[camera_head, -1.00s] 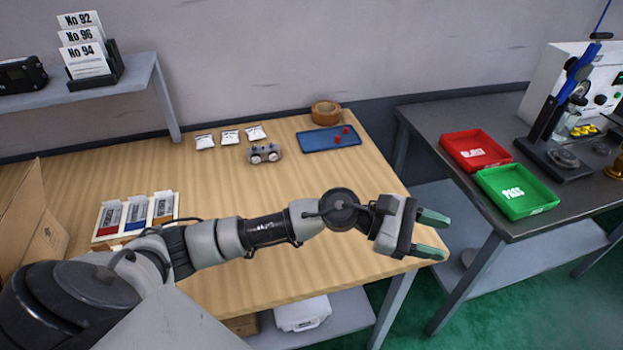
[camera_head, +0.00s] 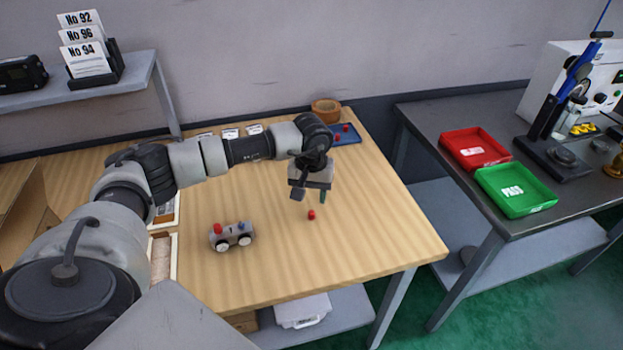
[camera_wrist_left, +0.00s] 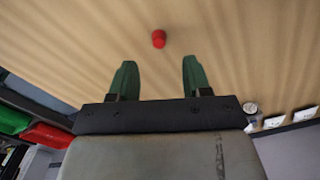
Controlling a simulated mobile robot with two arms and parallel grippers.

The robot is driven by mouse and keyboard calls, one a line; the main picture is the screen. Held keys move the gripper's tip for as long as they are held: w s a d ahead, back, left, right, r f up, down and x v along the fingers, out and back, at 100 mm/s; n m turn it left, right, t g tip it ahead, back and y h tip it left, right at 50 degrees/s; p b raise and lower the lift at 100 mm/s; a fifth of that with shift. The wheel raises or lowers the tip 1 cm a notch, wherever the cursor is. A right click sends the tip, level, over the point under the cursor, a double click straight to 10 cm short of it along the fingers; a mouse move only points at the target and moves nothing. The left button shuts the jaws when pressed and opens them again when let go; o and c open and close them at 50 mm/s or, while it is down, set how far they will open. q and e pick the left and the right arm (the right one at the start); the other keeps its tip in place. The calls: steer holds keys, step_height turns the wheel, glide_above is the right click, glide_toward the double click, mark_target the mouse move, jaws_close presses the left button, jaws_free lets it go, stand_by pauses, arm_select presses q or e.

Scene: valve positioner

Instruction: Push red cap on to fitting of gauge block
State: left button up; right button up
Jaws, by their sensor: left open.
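The gauge block (camera_head: 233,239), a small grey body with round dials on its front, sits on the wooden table left of centre. A red piece (camera_head: 217,229) shows at its left end, and a small blue part is on its top. A loose red cap (camera_head: 311,215) lies alone on the table to the block's right. My left gripper (camera_head: 310,196) is open and empty, pointing down above and just behind this cap. In the left wrist view the cap (camera_wrist_left: 158,39) shows beyond the two green fingertips (camera_wrist_left: 158,64), roughly centred between them. My right gripper is out of view.
A blue tray (camera_head: 350,140) with red caps lies at the table's back, near a tape roll (camera_head: 326,110). My left arm partly hides white packets and part trays at left. Red (camera_head: 475,149) and green (camera_head: 516,190) bins stand on the right table. The front right tabletop is clear.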

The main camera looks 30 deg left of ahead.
mark_target(311, 212)
arm_select(q)
steer(key=shift+f+p, duration=0.35)
steer(key=shift+f, duration=2.8)
jaws_close()
